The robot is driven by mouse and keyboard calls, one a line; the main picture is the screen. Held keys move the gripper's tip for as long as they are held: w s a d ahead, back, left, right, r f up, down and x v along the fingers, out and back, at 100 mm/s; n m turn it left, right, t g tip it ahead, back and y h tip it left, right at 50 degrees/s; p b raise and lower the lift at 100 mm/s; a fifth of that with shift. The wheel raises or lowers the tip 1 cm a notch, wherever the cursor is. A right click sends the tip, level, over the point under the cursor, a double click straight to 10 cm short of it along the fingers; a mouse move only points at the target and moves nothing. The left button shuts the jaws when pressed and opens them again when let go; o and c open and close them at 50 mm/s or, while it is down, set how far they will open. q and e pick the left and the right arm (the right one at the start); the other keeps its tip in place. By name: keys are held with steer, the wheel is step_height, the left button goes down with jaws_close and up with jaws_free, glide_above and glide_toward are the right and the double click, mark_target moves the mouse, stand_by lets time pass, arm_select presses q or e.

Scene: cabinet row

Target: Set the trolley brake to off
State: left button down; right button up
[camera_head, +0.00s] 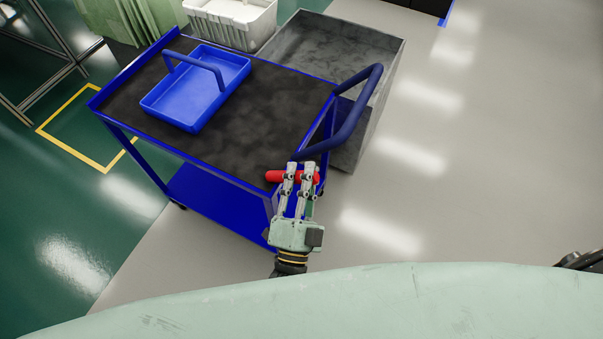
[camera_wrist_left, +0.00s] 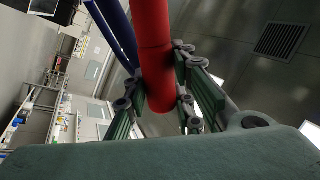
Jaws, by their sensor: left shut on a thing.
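The blue trolley (camera_head: 235,217) has a dark top and stands in front of me, with a blue push handle (camera_head: 352,122) at its right end. A red brake lever (camera_head: 274,176) sits near the trolley's front right corner, below the handle. My left gripper (camera_head: 301,172) is shut on the red lever. In the left wrist view the red lever (camera_wrist_left: 155,60) runs between the two fingers, and a blue bar (camera_wrist_left: 112,32) shows beside it. The fingers hide part of the lever in the head view. My right gripper is not in view.
A blue tote with a handle (camera_head: 178,107) lies on the trolley top. A grey bin (camera_head: 345,40) and a white crate (camera_head: 232,22) stand behind the trolley. The floor to the right (camera_head: 470,170) is clear.

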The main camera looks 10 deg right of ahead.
arm_select(q)
steer(key=shift+s+d+f+m, duration=0.1)
steer(key=shift+s+f+m, duration=0.05)
steer(key=shift+f+m, duration=0.15)
steer(key=c, duration=1.5)
jaws_free()
steer(key=shift+r, duration=0.1)
steer(key=shift+o, duration=0.2)
steer(key=v, duration=1.2)
